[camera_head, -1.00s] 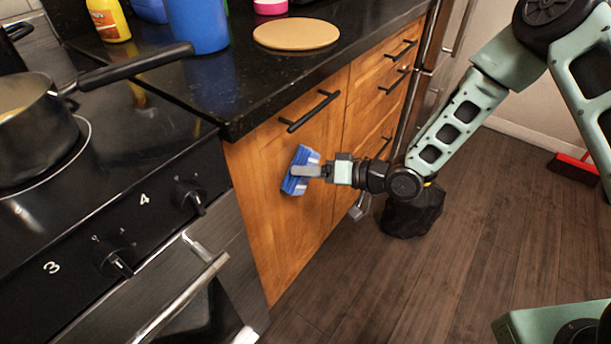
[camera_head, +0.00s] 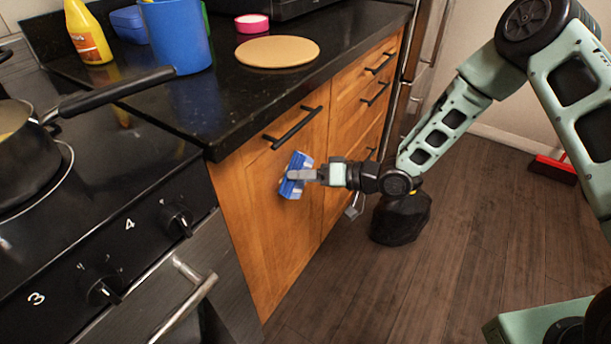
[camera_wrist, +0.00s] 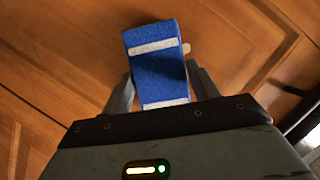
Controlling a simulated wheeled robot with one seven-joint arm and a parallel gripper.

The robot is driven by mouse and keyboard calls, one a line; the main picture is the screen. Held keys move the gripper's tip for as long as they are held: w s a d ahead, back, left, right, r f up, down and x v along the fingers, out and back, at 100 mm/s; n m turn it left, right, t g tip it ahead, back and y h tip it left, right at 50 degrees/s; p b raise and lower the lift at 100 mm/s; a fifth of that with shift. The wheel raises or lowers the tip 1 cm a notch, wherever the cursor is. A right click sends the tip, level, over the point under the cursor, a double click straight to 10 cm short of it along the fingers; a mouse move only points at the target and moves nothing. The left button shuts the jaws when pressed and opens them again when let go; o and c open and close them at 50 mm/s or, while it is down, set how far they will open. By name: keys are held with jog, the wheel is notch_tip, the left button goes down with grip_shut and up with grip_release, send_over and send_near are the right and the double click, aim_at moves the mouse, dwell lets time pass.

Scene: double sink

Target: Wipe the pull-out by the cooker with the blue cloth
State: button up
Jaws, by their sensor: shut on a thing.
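The blue cloth (camera_head: 295,175) is a small block-like folded piece with white stripes; it also shows in the wrist view (camera_wrist: 157,60). My gripper (camera_head: 303,175) is shut on it, with a finger on each side in the wrist view (camera_wrist: 160,92). The pull-out (camera_head: 262,215) by the cooker has a wooden front with a black bar handle (camera_head: 293,128) near its top. The cloth is at this front, below and near the handle. I cannot tell whether it touches the wood. The cooker (camera_head: 120,240) stands just left of the pull-out.
A pan (camera_head: 25,150) sits on the cooker, its handle reaching over the counter. The black counter (camera_head: 215,110) overhangs the front and holds a round board (camera_head: 278,51), a blue container (camera_head: 178,35) and a yellow bottle (camera_head: 88,32). A black bag-like object (camera_head: 400,218) is on the floor.

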aim_at(295, 184)
jog(key=shift+s+a, duration=1.15)
jog(key=shift+s, duration=0.1)
jog(key=shift+s+a+r+p, duration=0.1)
jog(key=shift+s+a+p, duration=0.1)
jog(key=shift+s+a, duration=0.45)
jog(key=shift+s+a+p, duration=0.15)
jog(key=shift+s+a, duration=0.25)
jog(key=shift+s, duration=0.4)
jog(key=shift+d+r+p, duration=0.15)
jog(key=shift+r+p, duration=0.65)
jog(key=shift+r, duration=0.2)
jog(key=shift+w+d, duration=0.55)
jog(key=shift+w, duration=0.2)
jog(key=shift+w+d, duration=0.5)
jog(key=shift+w, duration=0.25)
jog(key=w+d, duration=0.2)
jog(key=shift+w, duration=0.35)
jog(key=shift+s+a+p, duration=0.15)
jog(key=shift+s+a, duration=0.55)
jog(key=shift+s, duration=0.25)
jog(key=shift+s+a+p, duration=0.1)
jog(key=shift+s+a, duration=0.6)
jog(key=shift+s, duration=0.25)
jog(key=shift+s+a+p, duration=0.15)
jog(key=shift+s+a, duration=0.55)
jog(key=shift+s, duration=0.25)
jog(key=shift+d, duration=0.15)
